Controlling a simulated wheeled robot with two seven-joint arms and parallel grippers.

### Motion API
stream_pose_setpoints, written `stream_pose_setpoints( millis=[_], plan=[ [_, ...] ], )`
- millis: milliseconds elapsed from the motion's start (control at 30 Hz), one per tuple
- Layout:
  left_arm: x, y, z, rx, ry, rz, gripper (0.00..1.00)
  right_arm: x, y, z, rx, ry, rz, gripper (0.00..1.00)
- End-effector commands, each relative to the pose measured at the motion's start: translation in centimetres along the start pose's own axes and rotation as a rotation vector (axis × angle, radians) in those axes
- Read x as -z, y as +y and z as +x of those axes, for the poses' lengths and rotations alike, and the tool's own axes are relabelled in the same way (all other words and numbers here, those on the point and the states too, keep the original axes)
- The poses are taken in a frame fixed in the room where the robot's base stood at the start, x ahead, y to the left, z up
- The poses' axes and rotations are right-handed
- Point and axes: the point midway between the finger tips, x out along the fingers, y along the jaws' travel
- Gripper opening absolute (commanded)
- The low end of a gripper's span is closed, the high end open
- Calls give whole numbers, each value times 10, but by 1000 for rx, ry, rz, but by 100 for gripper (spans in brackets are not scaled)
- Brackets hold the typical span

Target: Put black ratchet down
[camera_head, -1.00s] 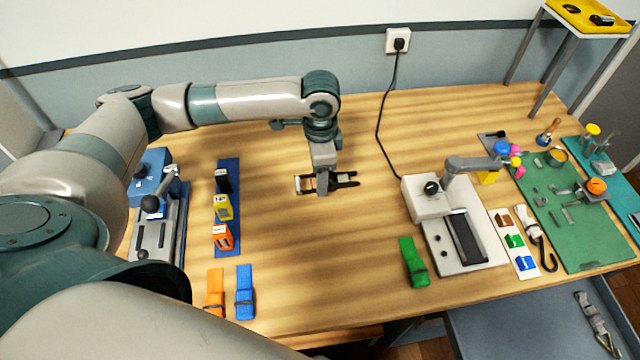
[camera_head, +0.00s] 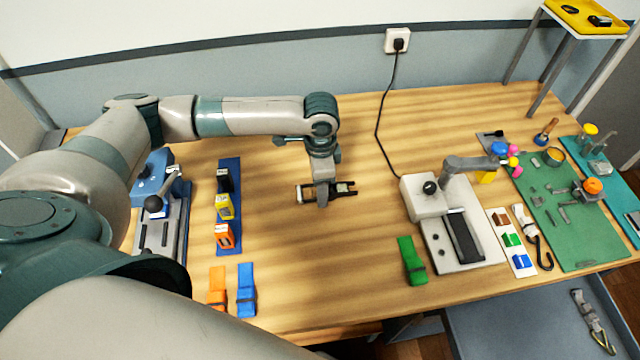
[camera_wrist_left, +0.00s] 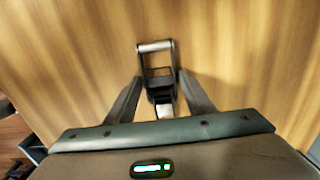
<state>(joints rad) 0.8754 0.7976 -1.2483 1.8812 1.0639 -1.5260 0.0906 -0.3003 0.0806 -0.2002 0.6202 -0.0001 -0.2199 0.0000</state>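The black ratchet (camera_head: 343,188) has a metal part at its left end and is partly hidden by my left gripper (camera_head: 322,204). In the left wrist view the ratchet (camera_wrist_left: 158,72) lies between the two dark fingers (camera_wrist_left: 159,85), which close in on its sides. My left gripper is shut on it, over the bare middle of the wooden table (camera_head: 300,255). I cannot tell whether the ratchet touches the table. My right gripper is not in view.
A blue rack (camera_head: 229,165) with several ratchets and a blue-and-grey device (camera_head: 160,215) stand to the left. Orange (camera_head: 217,288) and blue (camera_head: 246,285) straps lie in front. A white machine (camera_head: 450,220) and a green strap (camera_head: 411,260) are to the right. Bare table surrounds the ratchet.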

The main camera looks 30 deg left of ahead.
Motion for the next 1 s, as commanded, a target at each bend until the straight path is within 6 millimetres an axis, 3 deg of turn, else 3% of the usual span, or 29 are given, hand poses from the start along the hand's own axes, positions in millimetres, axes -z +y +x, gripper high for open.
stream_pose_setpoints(
  millis=[367,567,1000],
  plan=[
    [0,0,-1,1,0,0,59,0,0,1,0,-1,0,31],
    [1,-1,-11,2,1,-1,59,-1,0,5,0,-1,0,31],
    [1,-1,-80,4,3,1,59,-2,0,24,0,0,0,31]
  ],
)
